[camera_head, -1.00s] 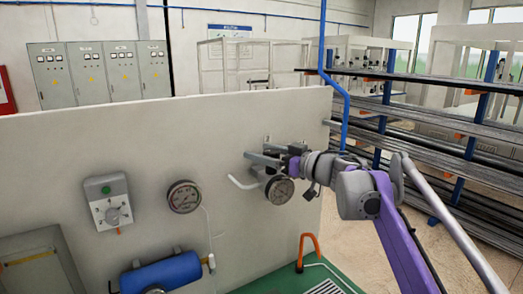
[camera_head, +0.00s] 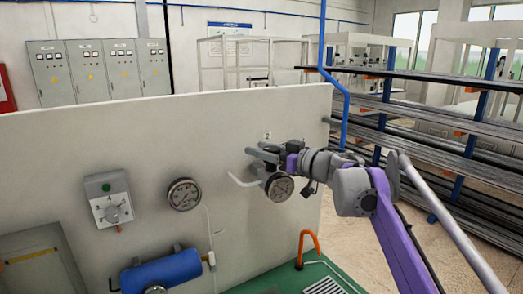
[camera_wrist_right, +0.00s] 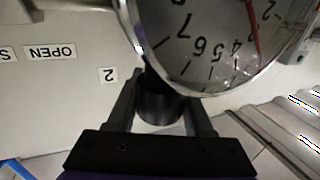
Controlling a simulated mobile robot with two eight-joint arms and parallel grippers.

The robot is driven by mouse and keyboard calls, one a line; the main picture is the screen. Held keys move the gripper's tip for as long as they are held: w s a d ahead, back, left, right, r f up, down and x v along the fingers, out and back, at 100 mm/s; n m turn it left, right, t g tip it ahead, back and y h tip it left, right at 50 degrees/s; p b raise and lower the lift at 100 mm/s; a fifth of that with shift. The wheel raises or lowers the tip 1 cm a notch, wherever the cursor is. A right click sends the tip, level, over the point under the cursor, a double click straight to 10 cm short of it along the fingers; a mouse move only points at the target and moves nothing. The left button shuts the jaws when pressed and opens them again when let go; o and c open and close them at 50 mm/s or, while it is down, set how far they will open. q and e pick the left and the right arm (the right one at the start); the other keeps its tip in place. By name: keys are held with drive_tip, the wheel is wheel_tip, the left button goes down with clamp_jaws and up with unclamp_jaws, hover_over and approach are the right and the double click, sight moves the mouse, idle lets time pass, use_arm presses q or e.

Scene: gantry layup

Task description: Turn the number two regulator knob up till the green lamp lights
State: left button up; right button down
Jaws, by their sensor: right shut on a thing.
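My right gripper (camera_head: 272,158) is at the regulator on the panel, just above a round gauge (camera_head: 279,187). In the right wrist view my right gripper (camera_wrist_right: 162,98) has one finger on each side of a dark cylindrical knob (camera_wrist_right: 160,108) and is shut on it. A "2" label (camera_wrist_right: 108,74) is beside the knob. The gauge (camera_wrist_right: 205,40) appears upside down there, with a red needle. A grey box (camera_head: 110,205) on the left of the panel bears a round green lamp (camera_head: 106,188); I cannot tell if it is lit. My left gripper is out of view.
Another gauge (camera_head: 184,194) is on the panel between the box and my gripper. A blue cylinder (camera_head: 160,270) and an orange handle (camera_head: 308,243) are lower down. An "OPEN" label (camera_wrist_right: 49,52) shows in the wrist view. Racks of long stock (camera_head: 440,130) stand behind on the right.

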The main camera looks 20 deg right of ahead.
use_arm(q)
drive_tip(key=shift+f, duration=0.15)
use_arm(e)
drive_tip(key=shift+m+t+h, duration=0.3)
drive_tip(key=shift+h, duration=0.1)
use_arm(q)
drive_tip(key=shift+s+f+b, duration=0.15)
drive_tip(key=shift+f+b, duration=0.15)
drive_tip(key=shift+b, duration=0.05)
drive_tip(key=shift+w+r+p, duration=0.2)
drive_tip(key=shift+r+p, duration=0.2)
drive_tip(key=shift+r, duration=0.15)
use_arm(e)
drive_tip(key=m+h+p, duration=0.1)
drive_tip(key=m+h, duration=0.1)
drive_tip(key=h, duration=0.1)
drive_tip(key=d+m+t+h+p, duration=0.1)
drive_tip(key=m+h+p, duration=0.1)
drive_tip(key=h, duration=0.2)
drive_tip(key=d+m+t+h+p, duration=0.1)
drive_tip(key=m+h, duration=0.2)
drive_tip(key=shift+w+r+h+p, duration=0.15)
drive_tip(key=shift+w+h+p, duration=0.15)
drive_tip(key=shift+p, duration=0.1)
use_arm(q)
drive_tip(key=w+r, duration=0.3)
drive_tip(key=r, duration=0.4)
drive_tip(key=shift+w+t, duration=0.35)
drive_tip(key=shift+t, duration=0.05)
